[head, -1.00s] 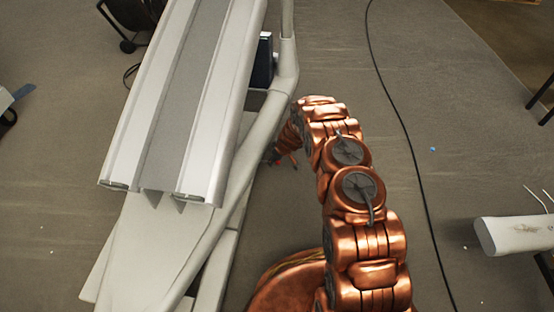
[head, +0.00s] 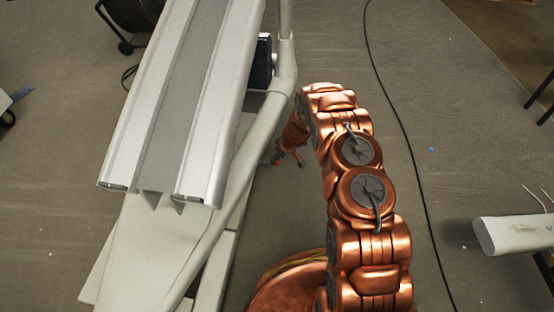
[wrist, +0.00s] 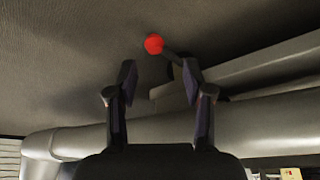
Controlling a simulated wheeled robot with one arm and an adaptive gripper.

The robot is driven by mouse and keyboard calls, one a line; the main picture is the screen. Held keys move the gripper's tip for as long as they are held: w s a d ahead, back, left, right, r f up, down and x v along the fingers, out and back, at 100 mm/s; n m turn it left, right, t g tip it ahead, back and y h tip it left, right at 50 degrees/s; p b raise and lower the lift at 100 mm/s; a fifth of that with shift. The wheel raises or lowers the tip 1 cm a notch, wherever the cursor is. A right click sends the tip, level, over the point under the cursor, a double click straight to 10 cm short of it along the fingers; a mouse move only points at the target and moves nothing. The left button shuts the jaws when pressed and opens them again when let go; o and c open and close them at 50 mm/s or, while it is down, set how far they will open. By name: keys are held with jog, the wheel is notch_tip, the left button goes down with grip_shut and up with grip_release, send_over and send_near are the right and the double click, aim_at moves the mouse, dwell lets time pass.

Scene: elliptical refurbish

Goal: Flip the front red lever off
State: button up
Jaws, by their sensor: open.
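The red lever knob (wrist: 154,44) shows in the wrist view, above and between my fingertips, at the end of a short dark stalk that runs down to the right behind my right finger. My gripper (wrist: 158,85) is open and empty, with one finger on each side below the knob. I cannot tell whether the right finger touches the stalk. In the head view my gripper (head: 288,157) is small and partly hidden by my arm, beside the machine's pale tube. The lever is not clear in the head view.
The white elliptical machine (head: 225,100) with its twin rails stands left of my arm. Its pale tubes (wrist: 80,142) cross the wrist view behind my fingers. A black cable (head: 400,130) lies on the floor to the right, and a white bar (head: 515,234) is at the far right.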

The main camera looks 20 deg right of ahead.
jog(key=v, duration=0.7)
jog(key=shift+r, duration=0.15)
dwell(0.5)
jog(key=s+a+r+g+p, duration=0.1)
jog(key=s+a+r+p, duration=0.35)
jog(key=r, duration=1.05)
jog(key=s+a+r+m+g+y+p, duration=0.15)
jog(key=s+r+p, duration=0.55)
jog(key=r, duration=0.8)
jog(key=s+a+r+p, duration=0.4)
jog(key=r+p, duration=0.4)
jog(key=r, duration=0.7)
jog(key=s+d+r+m+g+h+p, duration=0.1)
jog(key=s+r+m+h+p, duration=0.1)
jog(key=s+r+p, duration=0.8)
jog(key=s+d+r+m+g+h+p, duration=0.1)
jog(key=s+r+p, duration=1)
jog(key=s+r, duration=1.2)
jog(key=shift+s+d+m+g+h, duration=0.35)
jog(key=shift+s+d+m+g, duration=0.15)
jog(key=shift+s+m, duration=0.2)
